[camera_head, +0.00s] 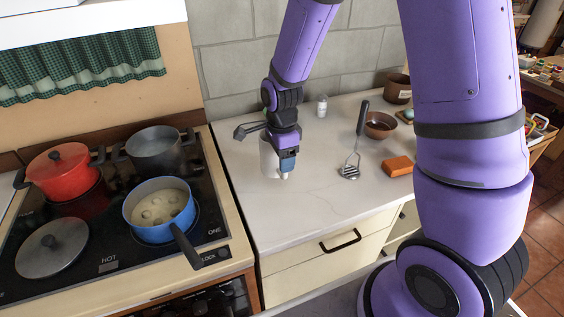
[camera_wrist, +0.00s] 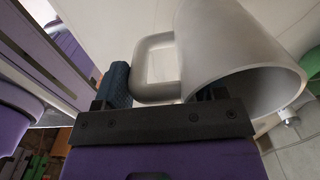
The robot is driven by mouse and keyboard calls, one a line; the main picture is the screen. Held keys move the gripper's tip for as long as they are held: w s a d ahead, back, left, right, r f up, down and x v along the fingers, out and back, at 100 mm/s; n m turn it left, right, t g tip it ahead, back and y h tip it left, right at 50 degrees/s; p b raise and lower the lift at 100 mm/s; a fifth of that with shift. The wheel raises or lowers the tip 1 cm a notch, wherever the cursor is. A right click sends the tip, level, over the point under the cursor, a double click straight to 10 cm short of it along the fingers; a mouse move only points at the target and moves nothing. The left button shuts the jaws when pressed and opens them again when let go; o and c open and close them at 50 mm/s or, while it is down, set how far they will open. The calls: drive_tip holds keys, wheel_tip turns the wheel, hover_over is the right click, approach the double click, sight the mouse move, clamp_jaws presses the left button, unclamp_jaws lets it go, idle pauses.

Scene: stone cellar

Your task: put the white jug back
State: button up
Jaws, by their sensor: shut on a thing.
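The white jug (camera_head: 267,158) is at the left part of the pale worktop, close to the hob side, and looks upright. My gripper (camera_head: 284,172) is in front of it and partly hides it. In the wrist view the jug (camera_wrist: 215,50) is large, with its open mouth to the lower right. Its squared handle (camera_wrist: 142,62) lies between my fingers, and my gripper (camera_wrist: 165,98) is shut on it. One blue finger pad shows left of the handle; the other is mostly hidden. I cannot tell whether the jug's base touches the worktop.
A hob with a blue saucepan (camera_head: 150,210), a red pot (camera_head: 62,168) and a grey pot (camera_head: 154,150) is at left. On the worktop are a masher (camera_head: 349,168), an orange block (camera_head: 398,166), a brown bowl (camera_head: 381,126) and a small shaker (camera_head: 322,106). The front middle is clear.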

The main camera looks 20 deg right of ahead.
drive_tip(key=shift+w+d, duration=0.4)
drive_tip(key=shift+w, duration=0.3)
drive_tip(key=shift+w+f, duration=0.15)
drive_tip(key=shift+f, duration=1.65)
drive_tip(key=shift+f, duration=0.2)
drive_tip(key=o, duration=1.5)
